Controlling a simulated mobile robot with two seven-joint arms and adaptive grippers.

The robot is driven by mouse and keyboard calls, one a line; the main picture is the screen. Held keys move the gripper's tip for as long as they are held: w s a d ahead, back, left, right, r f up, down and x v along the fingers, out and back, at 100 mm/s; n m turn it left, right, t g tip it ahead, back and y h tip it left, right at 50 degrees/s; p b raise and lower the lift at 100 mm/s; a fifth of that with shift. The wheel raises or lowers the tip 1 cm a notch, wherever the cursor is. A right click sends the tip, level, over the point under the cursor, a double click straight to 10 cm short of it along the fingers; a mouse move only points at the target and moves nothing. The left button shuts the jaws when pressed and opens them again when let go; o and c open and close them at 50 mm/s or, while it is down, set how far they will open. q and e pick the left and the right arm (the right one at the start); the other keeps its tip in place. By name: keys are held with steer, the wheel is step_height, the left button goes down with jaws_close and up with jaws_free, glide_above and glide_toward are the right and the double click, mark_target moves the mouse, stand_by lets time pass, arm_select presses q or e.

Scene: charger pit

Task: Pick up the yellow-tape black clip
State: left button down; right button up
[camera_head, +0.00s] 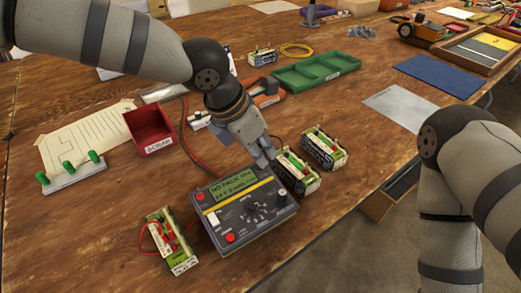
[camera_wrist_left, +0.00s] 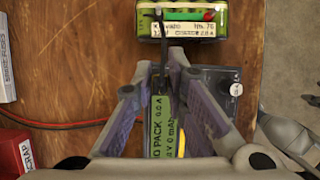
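My left gripper (camera_head: 264,153) reaches down at the rear edge of the grey charger (camera_head: 250,210), beside a green battery pack (camera_head: 297,172). In the left wrist view its two fingers (camera_wrist_left: 161,72) stand close together at the tips. A thin black piece (camera_wrist_left: 160,38), maybe a clip or its lead, runs from the pack (camera_wrist_left: 182,30) down between the fingertips. I cannot tell whether the fingers touch it. No yellow tape can be made out on it. The charger's green display (camera_wrist_left: 161,122) shows between the fingers. My right arm shows at the right; its gripper is out of view.
Another pack (camera_head: 324,148) stands just right, and one (camera_head: 170,240) stands left of the charger. A red scrap bin (camera_head: 150,128), a green tray (camera_head: 315,71) and a green-knobbed rack (camera_head: 72,172) surround the area. The front-left tabletop is clear.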

mark_target(260, 146)
stand_by(0.3)
arm_select(q)
steer(key=shift+r, duration=0.35)
steer(key=r, duration=0.3)
steer(key=shift+s+r, duration=0.2)
steer(key=shift+r, duration=0.05)
steer(key=s+a+r+p, duration=0.2)
steer(key=s+r, duration=0.6)
steer(key=s, duration=0.5)
steer(key=shift+s+a+r, duration=0.15)
steer(key=shift+s+r, duration=0.1)
steer(key=shift+r, duration=0.15)
arm_select(e)
steer(key=shift+t, duration=0.7)
steer(key=shift+w+r, duration=1.5)
steer(key=shift+w, duration=0.1)
